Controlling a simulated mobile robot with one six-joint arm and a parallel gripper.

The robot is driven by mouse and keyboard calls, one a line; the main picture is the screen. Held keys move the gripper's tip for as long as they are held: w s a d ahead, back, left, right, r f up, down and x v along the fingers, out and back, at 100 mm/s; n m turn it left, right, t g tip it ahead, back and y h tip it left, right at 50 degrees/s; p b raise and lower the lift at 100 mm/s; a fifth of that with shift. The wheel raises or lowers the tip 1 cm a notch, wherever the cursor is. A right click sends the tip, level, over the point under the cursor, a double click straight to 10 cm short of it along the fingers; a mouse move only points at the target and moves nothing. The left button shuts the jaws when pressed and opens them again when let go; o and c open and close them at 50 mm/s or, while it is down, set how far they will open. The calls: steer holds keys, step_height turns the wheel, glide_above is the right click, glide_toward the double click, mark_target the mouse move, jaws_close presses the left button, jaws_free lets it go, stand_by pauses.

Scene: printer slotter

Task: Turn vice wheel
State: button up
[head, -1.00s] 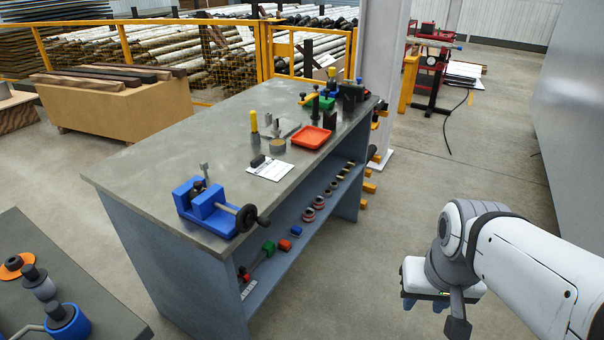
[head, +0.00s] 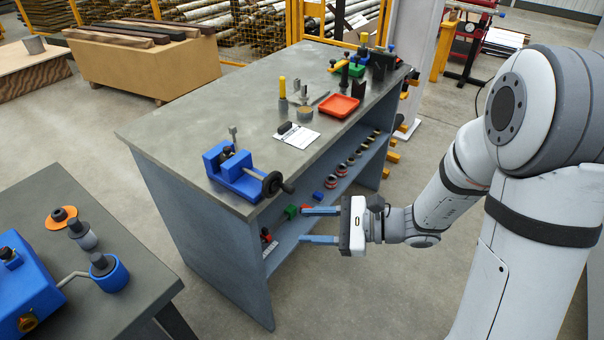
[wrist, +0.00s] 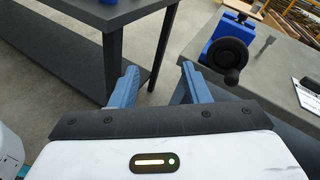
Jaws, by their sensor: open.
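The blue vice (head: 236,172) sits on the front edge of the grey workbench (head: 185,125). Its dark round wheel (head: 273,184) with a small handle knob faces my arm's side. In the wrist view the vice wheel (wrist: 227,53) is at the upper right, beyond the right fingertip, with the blue vice body (wrist: 232,27) behind it. My gripper (head: 319,225) is open and empty, right of and below the wheel in the head view, with its two blue fingers pointing left. The gripper (wrist: 158,75) also shows in the wrist view. It is apart from the wheel.
A white sheet (head: 297,136), a red tray (head: 339,106) and several tools stand farther along the workbench. Its lower shelf (head: 290,240) holds small parts. A second dark table (head: 150,275) stands at the left with blue items. Open floor lies between the tables.

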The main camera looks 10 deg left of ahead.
steer(key=w+f+m+t+y+p, duration=0.1)
steer(key=w+f+m+t, duration=0.2)
steer(key=w+m+t, duration=0.55)
steer(key=p+x, duration=0.1)
steer(key=x, duration=0.6)
steer(key=shift+a+f+g, duration=0.3)
steer(key=shift+a+g, duration=0.1)
steer(key=shift+g, duration=0.05)
steer(key=shift+w, duration=0.1)
steer(key=shift+c, duration=0.2)
jaws_close()
